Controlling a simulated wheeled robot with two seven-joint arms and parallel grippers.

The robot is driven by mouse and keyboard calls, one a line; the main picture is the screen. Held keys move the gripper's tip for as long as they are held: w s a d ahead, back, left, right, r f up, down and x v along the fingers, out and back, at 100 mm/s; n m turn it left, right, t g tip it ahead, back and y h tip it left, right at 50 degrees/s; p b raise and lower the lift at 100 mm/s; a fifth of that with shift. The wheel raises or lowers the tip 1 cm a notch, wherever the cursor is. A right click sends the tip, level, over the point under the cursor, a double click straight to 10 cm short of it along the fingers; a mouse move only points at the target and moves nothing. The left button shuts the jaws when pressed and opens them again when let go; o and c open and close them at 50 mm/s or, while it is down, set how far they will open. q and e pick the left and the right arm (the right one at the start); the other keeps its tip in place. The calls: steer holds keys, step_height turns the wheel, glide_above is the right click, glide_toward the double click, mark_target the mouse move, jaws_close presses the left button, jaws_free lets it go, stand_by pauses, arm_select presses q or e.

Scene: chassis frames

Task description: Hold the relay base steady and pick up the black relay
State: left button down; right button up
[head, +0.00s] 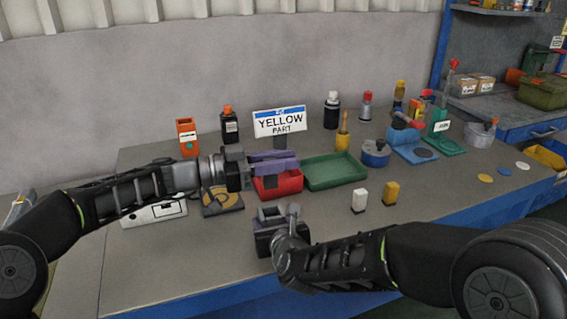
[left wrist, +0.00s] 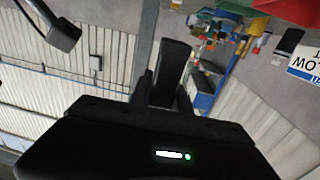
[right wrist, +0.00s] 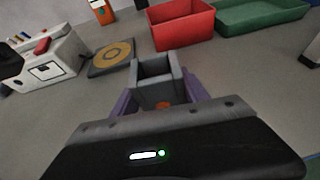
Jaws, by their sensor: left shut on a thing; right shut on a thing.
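The relay base (right wrist: 157,72) is a grey open-topped box standing on the table. It also shows in the head view (head: 268,214). My right gripper (right wrist: 165,104) is shut on it, with purple fingers on both sides; its socket looks open and empty. The black relay (left wrist: 174,60) is a dark block held between the fingers of my left gripper (left wrist: 168,92).
A red bin (head: 288,185) and a green tray (head: 335,171) lie behind the base. A sign reading "YELLOW PART" (head: 279,121) stands behind. The table front right of the base is clear.

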steer(key=o, duration=1.6)
steer(key=shift+s, duration=0.1)
steer(key=v, duration=1.2)
steer(key=shift+f, duration=0.1)
